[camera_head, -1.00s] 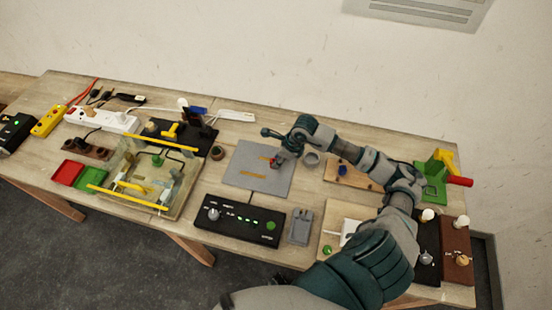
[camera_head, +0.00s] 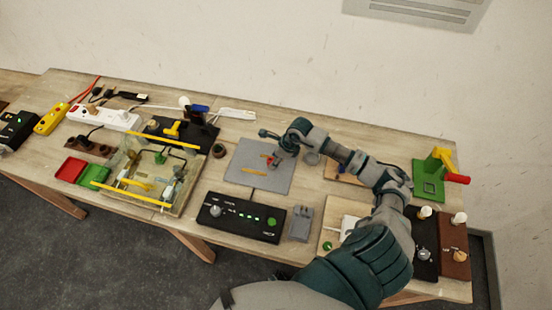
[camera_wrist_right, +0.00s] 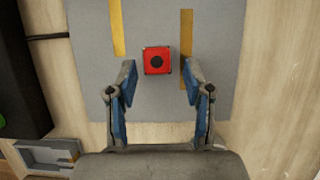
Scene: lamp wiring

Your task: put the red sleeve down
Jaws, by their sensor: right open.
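The red sleeve (camera_wrist_right: 157,61) stands on the grey mat (camera_wrist_right: 150,130), its dark round hole facing up in the right wrist view. In the head view it is a small red spot (camera_head: 271,160) beside my gripper on the mat (camera_head: 268,183). My right gripper (camera_wrist_right: 158,73) is open. Its two blue-padded fingers are on either side of and just short of the sleeve, with visible gaps. The gripper shows in the head view (camera_head: 275,152) over the mat. My left gripper is not in view.
Yellow strips (camera_wrist_right: 117,28) lie on the mat on both sides of the sleeve. A black control box (camera_head: 240,215) and a small grey tray (camera_head: 301,225) are in front of the mat. A clear box with yellow bars (camera_head: 130,195) stands to the left. A green stand (camera_head: 428,183) is at the right.

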